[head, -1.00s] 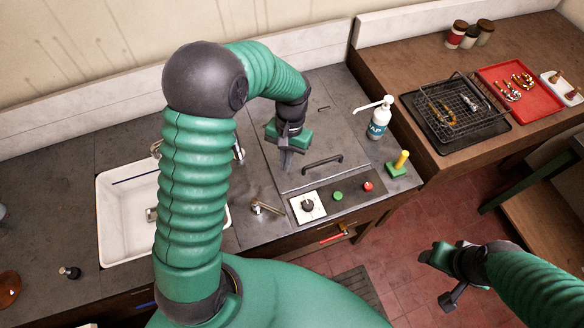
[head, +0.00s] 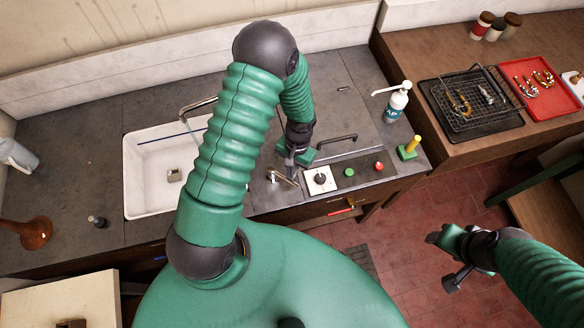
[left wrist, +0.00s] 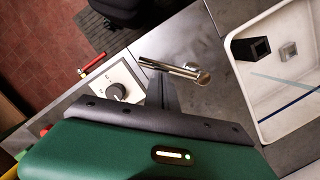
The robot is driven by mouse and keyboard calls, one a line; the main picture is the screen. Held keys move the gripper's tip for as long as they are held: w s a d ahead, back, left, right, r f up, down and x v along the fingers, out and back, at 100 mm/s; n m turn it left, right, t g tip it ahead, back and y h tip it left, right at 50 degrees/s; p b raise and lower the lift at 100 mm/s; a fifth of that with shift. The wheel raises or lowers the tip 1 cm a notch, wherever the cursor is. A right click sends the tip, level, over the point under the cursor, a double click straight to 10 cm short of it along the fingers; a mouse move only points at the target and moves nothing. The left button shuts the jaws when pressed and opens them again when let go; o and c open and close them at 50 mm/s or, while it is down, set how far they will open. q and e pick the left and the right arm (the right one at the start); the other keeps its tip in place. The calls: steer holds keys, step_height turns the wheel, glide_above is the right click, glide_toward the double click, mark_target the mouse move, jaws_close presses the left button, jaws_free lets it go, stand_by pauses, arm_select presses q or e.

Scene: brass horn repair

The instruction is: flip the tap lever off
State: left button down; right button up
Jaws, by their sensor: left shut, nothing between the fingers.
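The tap lever is a chrome handle (head: 283,178) on the worktop between the sink and the dial panel. It shows large in the left wrist view (left wrist: 172,68), lying roughly level from its round base. My left gripper (head: 290,165) is shut and empty, pointing down right beside the lever. In the left wrist view its fingers (left wrist: 161,92) overlap the lever's near side; I cannot tell if they touch. The tap spout (head: 199,105) reaches over the white sink (head: 140,190), with a thin pale stream below it. My right gripper (head: 440,242) hangs over the floor; its jaws are unclear.
A panel with a dial (head: 320,179), a green button (head: 349,172) and a red button (head: 378,166) lies right of the lever. A lid handle (head: 337,140) stands behind. A pump bottle (head: 397,103) and a yellow-handled block (head: 410,149) stand farther right.

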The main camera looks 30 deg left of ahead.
mark_target(291, 183)
arm_select(q)
steer(key=s+m, duration=0.1)
steer(key=m, duration=0.1)
steer(key=s+d+m+y, duration=0.1)
steer(key=m, duration=0.1)
steer(key=shift+s+d+m, duration=0.2)
steer(key=shift+s+m, duration=0.15)
steer(key=shift+m, duration=0.05)
steer(key=shift+s+a+m+t+y+b, duration=0.2)
steer(key=shift+s+a+m, duration=0.15)
steer(key=shift+s+m, duration=0.55)
steer(key=shift+s+a+m+t+y+b, duration=0.1)
steer(key=shift+s+a+m+b, duration=0.2)
steer(key=shift+s+m, duration=0.6)
steer(key=shift+s+a+m+t+y+b, duration=0.15)
steer(key=shift+s+a+m, duration=0.35)
steer(key=shift+m, duration=0.7)
arm_select(e)
steer(key=shift+s+f, duration=0.7)
steer(key=shift+f, duration=0.1)
arm_select(q)
steer(key=shift+s+d, duration=0.15)
